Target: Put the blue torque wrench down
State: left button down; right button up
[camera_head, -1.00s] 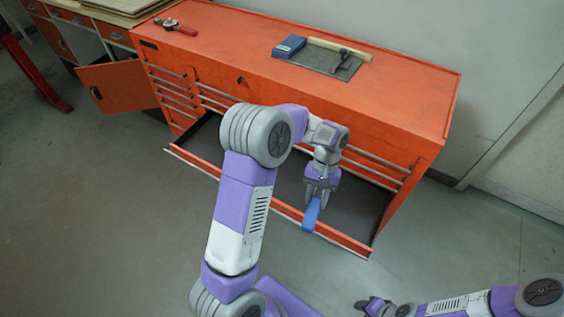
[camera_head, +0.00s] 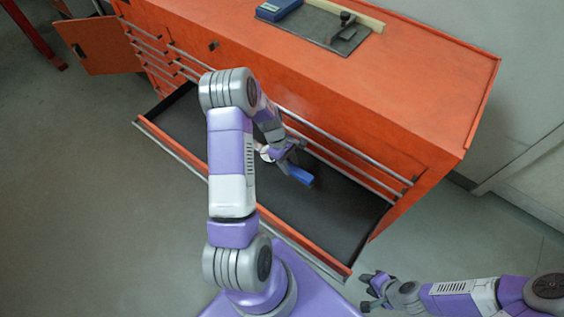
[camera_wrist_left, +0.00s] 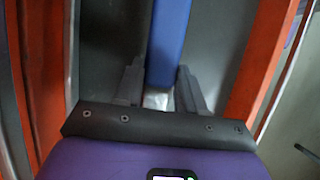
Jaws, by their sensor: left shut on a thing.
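The blue torque wrench (camera_head: 299,175) is held in my left gripper (camera_head: 284,164), over the open drawer (camera_head: 340,210) of the orange cabinet. Only its blue part shows clearly in the head view; my gripper and arm hide the rest. In the left wrist view the blue wrench (camera_wrist_left: 169,45) runs up between the two fingers of my left gripper (camera_wrist_left: 160,88), with a pale metal part at its base. I cannot tell whether the wrench touches the drawer floor. My right gripper (camera_head: 372,287) is at the lower right, away from the cabinet, its fingers too small to judge.
The orange cabinet top (camera_head: 400,75) carries a dark mat (camera_head: 318,32) with a blue box (camera_head: 278,9) and a dark tool (camera_head: 341,24). An orange door (camera_head: 97,46) stands open at the left. The drawer's dark floor is largely bare.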

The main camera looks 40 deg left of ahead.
aim_at(291, 181)
pick_arm(q)
notch_tip(291, 181, down, 3)
jog(key=shift+f+b, duration=0.1)
jog(key=shift+b, duration=0.35)
jog(key=shift+f+b, duration=0.85)
jog(key=shift+f, duration=1.5)
jog(key=shift+r, duration=0.1)
jog(key=c, duration=1.1)
grip_release()
jog(key=shift+f, duration=0.2)
jog(key=o, duration=0.4)
jog(key=p+v, duration=0.4)
jog(key=v, duration=0.8)
jog(key=shift+s+r, duration=0.1)
jog(key=shift+r, duration=0.05)
